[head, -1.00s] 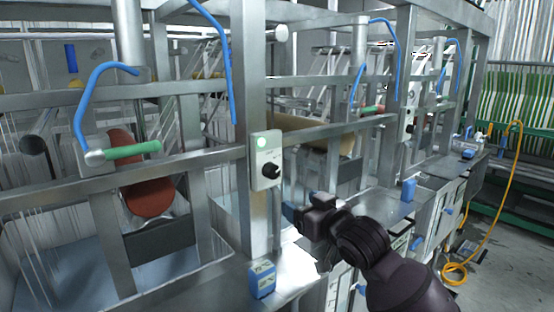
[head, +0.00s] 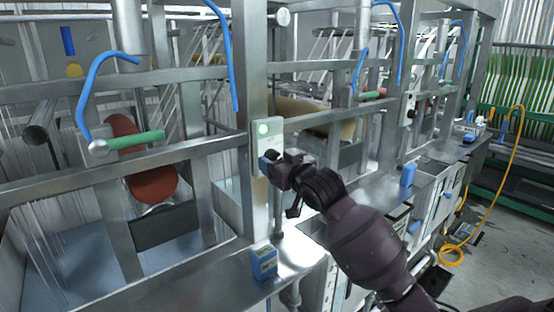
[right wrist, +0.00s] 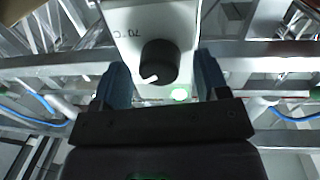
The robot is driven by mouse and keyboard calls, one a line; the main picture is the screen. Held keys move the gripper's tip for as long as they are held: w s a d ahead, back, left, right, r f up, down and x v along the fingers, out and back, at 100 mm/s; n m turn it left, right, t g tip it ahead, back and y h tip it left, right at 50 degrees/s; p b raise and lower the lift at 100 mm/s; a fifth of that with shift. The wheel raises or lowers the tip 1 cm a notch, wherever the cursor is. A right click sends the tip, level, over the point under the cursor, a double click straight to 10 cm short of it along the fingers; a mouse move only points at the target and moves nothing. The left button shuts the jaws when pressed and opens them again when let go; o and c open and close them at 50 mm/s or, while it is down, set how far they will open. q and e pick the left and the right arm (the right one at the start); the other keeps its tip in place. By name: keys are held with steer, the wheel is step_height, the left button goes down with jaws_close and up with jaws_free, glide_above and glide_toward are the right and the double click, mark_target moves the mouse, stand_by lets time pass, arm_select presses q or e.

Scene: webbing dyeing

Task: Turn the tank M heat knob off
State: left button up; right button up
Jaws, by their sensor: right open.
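The heat knob (right wrist: 159,62) is black and round with a white pointer mark, on a pale control box (head: 266,135) fixed to a steel post. In the right wrist view the pointer is toward the lower left, and "70 C" is written on the box near it. A green lamp (head: 263,129) is lit on the box. My right gripper (head: 268,163) is at the box and hides the knob in the head view. In the right wrist view its blue fingers (right wrist: 162,82) are open, one on each side of the knob, with gaps. My left gripper is not in view.
A blue block-shaped device (head: 264,262) stands on the steel ledge below the box. A green-handled valve (head: 135,140) is on the rail at left. Similar control boxes (head: 409,109) and blue hoses (head: 392,30) are farther right. Steel rails run close on both sides of the post.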

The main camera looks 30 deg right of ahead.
steer(key=shift+w, duration=0.1)
steer(key=c, duration=0.9)
steer(key=shift+n, duration=0.3)
steer(key=n, duration=0.5)
steer(key=n+t+y, duration=0.1)
steer(key=n, duration=0.5)
steer(key=shift+d+f+n, duration=0.1)
steer(key=shift+n, duration=0.5)
steer(key=o, duration=0.9)
